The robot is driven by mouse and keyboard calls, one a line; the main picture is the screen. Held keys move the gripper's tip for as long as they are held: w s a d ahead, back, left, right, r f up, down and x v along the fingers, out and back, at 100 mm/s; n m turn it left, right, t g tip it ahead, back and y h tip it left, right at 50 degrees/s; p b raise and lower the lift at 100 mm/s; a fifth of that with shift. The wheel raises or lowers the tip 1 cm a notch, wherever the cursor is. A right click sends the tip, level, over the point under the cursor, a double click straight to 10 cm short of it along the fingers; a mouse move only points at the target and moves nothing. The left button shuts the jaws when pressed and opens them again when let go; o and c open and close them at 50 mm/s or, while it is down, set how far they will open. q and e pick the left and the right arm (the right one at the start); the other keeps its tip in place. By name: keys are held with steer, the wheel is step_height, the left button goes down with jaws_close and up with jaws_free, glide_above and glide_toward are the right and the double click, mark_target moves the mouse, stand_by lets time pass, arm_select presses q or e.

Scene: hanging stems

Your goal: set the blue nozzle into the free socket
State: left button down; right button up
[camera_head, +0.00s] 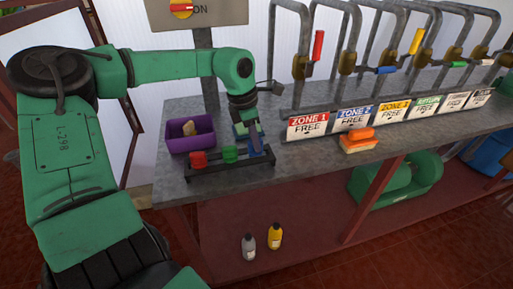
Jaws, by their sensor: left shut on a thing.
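A blue nozzle (256,150) is at the right end of a dark rack (230,171) on the grey bench. The rack also bears a red piece (198,160) and a green piece (230,154). My left gripper (255,141) points down at the rack's right end, shut on the blue nozzle. The gripper hides part of the nozzle, and I cannot tell whether the nozzle is seated in a socket or just above it. The free socket cannot be made out. My right gripper is not in view.
An orange block (357,137) lies near the bench's front edge. Zone signs (308,126) and bent grey pipes (299,65) line the back right. Two bottles (275,237) stand below the bench.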

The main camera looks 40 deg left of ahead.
arm_select(q)
steer(key=shift+r+p, duration=1.05)
steer(key=shift+r, duration=0.7)
